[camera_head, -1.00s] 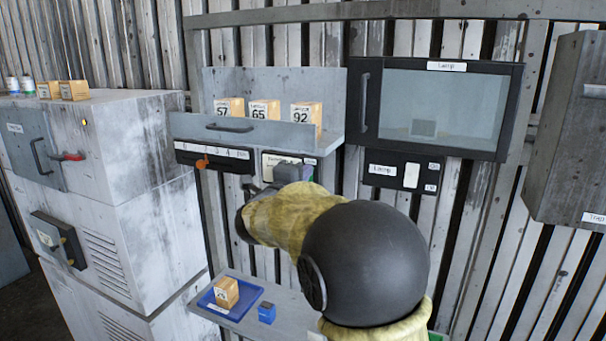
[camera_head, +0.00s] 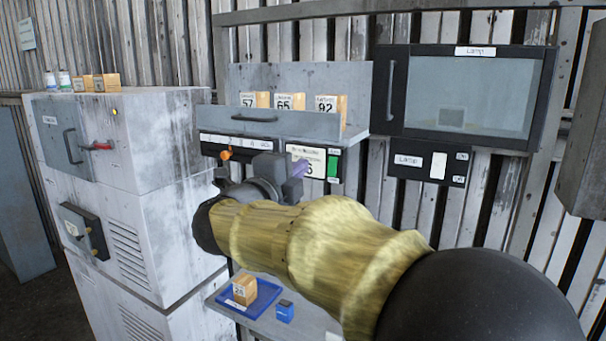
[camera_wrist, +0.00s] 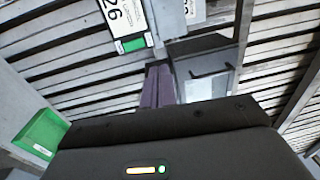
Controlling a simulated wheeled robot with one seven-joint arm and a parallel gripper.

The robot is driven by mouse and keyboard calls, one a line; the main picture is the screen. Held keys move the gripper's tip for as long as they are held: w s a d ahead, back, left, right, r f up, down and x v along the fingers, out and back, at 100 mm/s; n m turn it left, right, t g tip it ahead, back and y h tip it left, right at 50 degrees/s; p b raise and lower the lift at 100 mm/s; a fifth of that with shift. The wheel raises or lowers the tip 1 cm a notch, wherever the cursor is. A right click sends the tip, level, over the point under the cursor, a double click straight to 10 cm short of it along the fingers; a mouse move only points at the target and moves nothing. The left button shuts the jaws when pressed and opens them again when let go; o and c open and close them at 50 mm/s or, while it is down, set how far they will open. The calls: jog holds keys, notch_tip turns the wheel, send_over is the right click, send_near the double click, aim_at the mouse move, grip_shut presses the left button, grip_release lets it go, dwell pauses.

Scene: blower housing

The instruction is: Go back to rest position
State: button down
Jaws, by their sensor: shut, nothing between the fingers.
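My gripper (camera_head: 297,166) shows in the camera_head view beyond my yellow-sleeved arm, just in front of the panel under the drawer. Its purple fingers are together with nothing between them. The wrist view also shows the purple fingers (camera_wrist: 155,86), close together and empty. Most of the gripper body is hidden behind my wrist in the camera_head view. Whether the fingers touch the panel cannot be told.
A grey drawer (camera_head: 270,122) holds several numbered boxes. Below it are an orange lever (camera_head: 226,155) and a green switch (camera_head: 333,166). A lamp cabinet (camera_head: 465,98) hangs right. A blue tray (camera_head: 270,297) with a box (camera_head: 240,290) and a blue block (camera_head: 285,311) lie below.

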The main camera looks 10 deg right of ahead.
jog(key=shift+w, duration=0.1)
notch_tip(320, 180, down, 21)
jog(key=a+n+g+y, duration=0.1)
jog(key=a+n+y, duration=0.1)
jog(key=n+y, duration=1.35)
jog(key=s+d+f+n+g+h, duration=0.1)
jog(key=s+d+f+n+g, duration=0.2)
jog(key=s+f, duration=0.6)
jog(key=s+d+f+n+g+h, duration=0.2)
jog(key=s+f+n+g, duration=0.5)
jog(key=s, duration=0.4)
notch_tip(320, 180, down, 3)
jog(key=shift+s+d+r+g+b, duration=0.15)
jog(key=shift+d+g+b, duration=0.3)
jog(key=shift+d, duration=0.4)
